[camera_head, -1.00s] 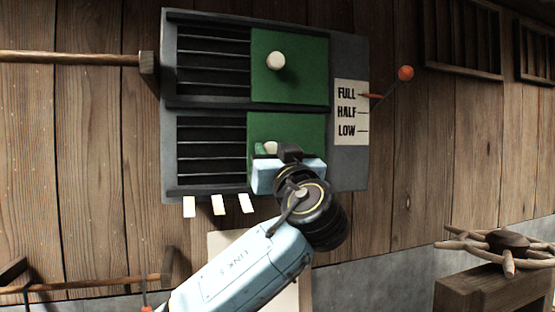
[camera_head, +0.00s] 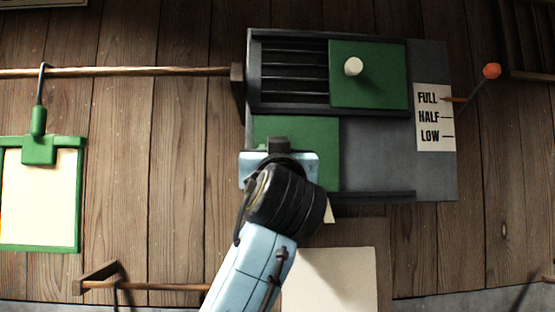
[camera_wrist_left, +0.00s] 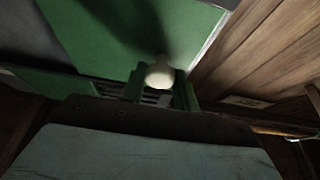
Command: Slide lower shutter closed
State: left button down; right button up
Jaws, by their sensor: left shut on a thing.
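The lower green shutter (camera_head: 328,158) lies at the left of its track in the dark panel, over the lower slats; no lower slats show. My left gripper (camera_head: 279,148) is in front of its left part and is shut on the shutter's pale knob (camera_wrist_left: 160,73), which sits between the fingers in the left wrist view. The gripper hides the knob in the head view. The upper green shutter (camera_head: 380,85) with its white knob (camera_head: 353,66) stands at the right of its track, leaving the upper slats (camera_head: 290,80) exposed. My right gripper is not in view.
A FULL/HALF/LOW label (camera_head: 434,120) and an orange-tipped lever (camera_head: 491,71) are at the panel's right. A green-framed board (camera_head: 40,200) hangs at the left from a wooden rod (camera_head: 140,71). A pale sheet (camera_head: 335,280) is below the panel.

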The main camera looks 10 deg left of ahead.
pick_arm(q)
jog(key=shift+a, duration=0.15)
jog(key=c, duration=1.4)
grip_release()
jog(key=o, duration=0.3)
jog(key=shift+s+a, duration=0.1)
jog(key=shift+a, duration=0.1)
jog(key=shift+d, duration=0.1)
jog(key=shift+d, duration=0.1)
jog(key=b+v, duration=0.4)
jog(key=v, duration=0.9)
jog(key=shift+s, duration=0.15)
